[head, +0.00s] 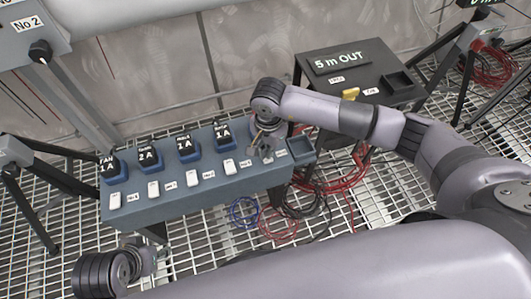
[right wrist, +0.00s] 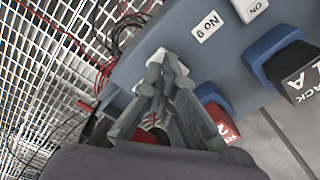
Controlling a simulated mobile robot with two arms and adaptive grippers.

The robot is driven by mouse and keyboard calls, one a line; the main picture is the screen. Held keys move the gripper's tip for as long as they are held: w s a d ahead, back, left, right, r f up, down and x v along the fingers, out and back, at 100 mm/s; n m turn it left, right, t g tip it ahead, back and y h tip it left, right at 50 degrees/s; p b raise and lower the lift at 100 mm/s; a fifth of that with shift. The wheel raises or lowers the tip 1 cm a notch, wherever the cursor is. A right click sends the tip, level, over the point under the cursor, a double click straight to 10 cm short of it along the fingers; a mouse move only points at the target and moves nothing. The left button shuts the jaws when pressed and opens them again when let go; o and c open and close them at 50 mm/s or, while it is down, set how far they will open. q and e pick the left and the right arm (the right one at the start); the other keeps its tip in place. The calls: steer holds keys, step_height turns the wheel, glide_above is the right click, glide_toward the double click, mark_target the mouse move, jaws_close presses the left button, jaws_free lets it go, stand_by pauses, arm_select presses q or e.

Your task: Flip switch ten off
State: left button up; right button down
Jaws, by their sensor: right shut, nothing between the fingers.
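A blue-grey switch panel (head: 180,207) carries a row of white rocker switches with small labels. In the head view, my right gripper (head: 266,152) is at the panel's right end, hiding the switch there. In the right wrist view, my right gripper (right wrist: 160,85) is shut and empty, its fingertips at a white switch (right wrist: 172,62); I cannot tell whether they touch. The nearby label (right wrist: 207,27) looks like No 9. I cannot read a number ten. My left gripper (head: 140,262) is low at the left, its jaws unclear.
Blue blocks with black fuse tags (head: 186,148) stand behind the switches. A red-tagged block (right wrist: 222,122) is close beside my right gripper. An open blue tray (head: 301,149) is at the panel's right end. A black box marked 5 m OUT (head: 340,62) stands behind; cables lie below.

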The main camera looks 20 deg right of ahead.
arm_select(q)
steer(key=shift+f+b, duration=0.3)
steer(key=shift+b, duration=0.2)
arm_select(e)
steer(key=shift+f, duration=0.65)
arm_select(q)
steer(key=shift+f+b, duration=0.4)
steer(key=shift+b, duration=0.15)
arm_select(e)
steer(key=shift+f, duration=0.6)
arm_select(q)
steer(key=shift+w, duration=0.1)
arm_select(e)
steer(key=shift+r+p, duration=0.4)
steer(key=shift+r, duration=0.1)
steer(key=shift+r+p, duration=0.5)
steer(key=shift+r, duration=0.5)
step_height(320, 180, up, 2)
steer(key=shift+p, duration=0.75)
steer(key=shift+r+p, duration=0.6)
steer(key=shift+r, duration=0.45)
arm_select(q)
steer(key=x, duration=0.6)
steer(key=shift+s+f+g, duration=0.3)
steer(key=shift+f, duration=0.05)
